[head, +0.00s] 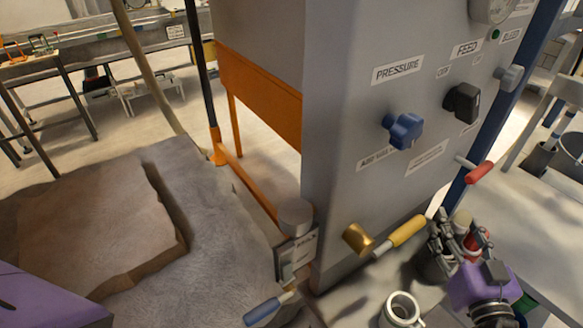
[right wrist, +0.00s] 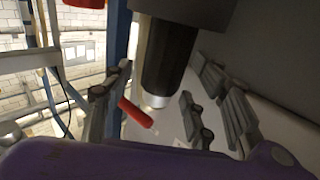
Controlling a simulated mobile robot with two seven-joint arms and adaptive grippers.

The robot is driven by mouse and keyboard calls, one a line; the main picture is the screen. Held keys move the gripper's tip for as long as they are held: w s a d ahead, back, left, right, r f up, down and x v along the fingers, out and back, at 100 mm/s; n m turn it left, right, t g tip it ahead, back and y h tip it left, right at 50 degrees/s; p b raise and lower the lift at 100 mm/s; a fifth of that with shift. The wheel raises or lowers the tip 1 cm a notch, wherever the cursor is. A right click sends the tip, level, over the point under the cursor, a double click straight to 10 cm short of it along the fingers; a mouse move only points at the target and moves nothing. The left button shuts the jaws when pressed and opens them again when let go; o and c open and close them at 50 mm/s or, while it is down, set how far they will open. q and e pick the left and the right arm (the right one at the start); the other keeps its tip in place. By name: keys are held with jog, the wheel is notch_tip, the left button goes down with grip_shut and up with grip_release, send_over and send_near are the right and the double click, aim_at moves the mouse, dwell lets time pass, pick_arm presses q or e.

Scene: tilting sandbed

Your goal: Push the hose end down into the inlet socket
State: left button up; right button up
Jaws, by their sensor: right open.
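My right gripper (head: 455,240) is open at the lower right in the head view, beside the grey panel cabinet. A red part and a tan rounded part show close to its fingers there. In the right wrist view, a black cylinder with a pale metal tip (right wrist: 163,75) points down between the finger parts, with a red handle (right wrist: 135,112) beside it. I cannot tell whether the cylinder is the hose end. A pale upright ring with an open top (head: 402,310) stands below left of the gripper; it may be the inlet socket. My left gripper's fingers are out of view.
The grey cabinet (head: 345,140) carries a blue knob (head: 404,130), a black knob (head: 462,102) and a red lever (head: 480,172). A brass fitting (head: 357,238) and yellow handle (head: 408,231) stick out low. A sandbed (head: 215,220) with a brown slab lies left.

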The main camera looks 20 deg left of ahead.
jog(key=shift+w, duration=0.25)
jog(key=shift+c, duration=0.7)
grip_shut()
